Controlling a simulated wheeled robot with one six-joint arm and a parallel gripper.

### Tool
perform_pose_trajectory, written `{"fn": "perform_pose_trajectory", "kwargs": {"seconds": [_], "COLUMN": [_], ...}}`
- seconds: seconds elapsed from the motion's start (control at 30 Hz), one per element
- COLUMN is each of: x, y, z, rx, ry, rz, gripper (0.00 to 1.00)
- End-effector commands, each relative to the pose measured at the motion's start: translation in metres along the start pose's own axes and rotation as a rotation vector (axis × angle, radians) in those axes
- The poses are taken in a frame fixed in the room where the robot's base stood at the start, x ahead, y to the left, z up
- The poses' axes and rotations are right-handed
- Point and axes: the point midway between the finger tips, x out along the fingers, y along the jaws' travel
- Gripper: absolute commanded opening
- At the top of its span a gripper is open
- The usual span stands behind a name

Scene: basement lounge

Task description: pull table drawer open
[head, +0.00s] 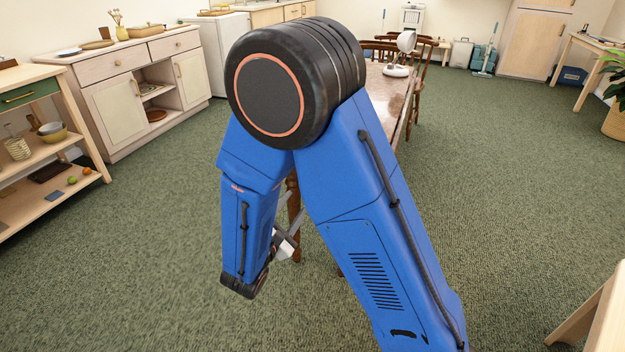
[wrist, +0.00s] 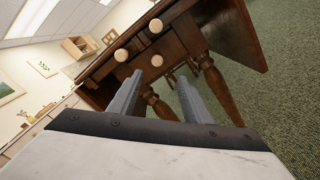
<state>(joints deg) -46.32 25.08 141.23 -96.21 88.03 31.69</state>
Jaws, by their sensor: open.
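A dark brown wooden table (wrist: 190,42) with turned legs stands tilted in the wrist view, ahead of my gripper. Three pale round knobs (wrist: 157,60), (wrist: 121,54) and (wrist: 155,25) sit on its front; the drawer seams are too dark to tell. My gripper (wrist: 160,78) is open and empty, its two grey fingers pointing toward the knobs and apart from them. In the head view the table top (head: 389,92) shows behind my arm, which hides the table's near end. My gripper (head: 288,240) is partly hidden there, low beside a table leg.
A white lamp-like object (head: 398,70) stands on the table, with brown chairs (head: 426,62) around its far end. A sideboard (head: 118,108) and an open shelf unit (head: 60,165) line the left. A pale wooden piece (head: 598,318) is at lower right.

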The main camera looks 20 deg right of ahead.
Motion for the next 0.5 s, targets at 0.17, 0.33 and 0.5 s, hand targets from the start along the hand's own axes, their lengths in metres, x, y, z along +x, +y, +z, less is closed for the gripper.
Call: {"fn": "perform_pose_trajectory", "kwargs": {"seconds": [0.17, 0.33, 0.5], "x": [0.001, 0.017, 0.04], "y": [0.003, 0.003, 0.003], "z": [-0.007, -0.007, -0.006], "rx": [-0.006, -0.005, -0.005], "ry": [0.01, 0.008, 0.007], "rz": [0.022, 0.02, 0.019], "gripper": [0.44, 0.44, 0.44]}}
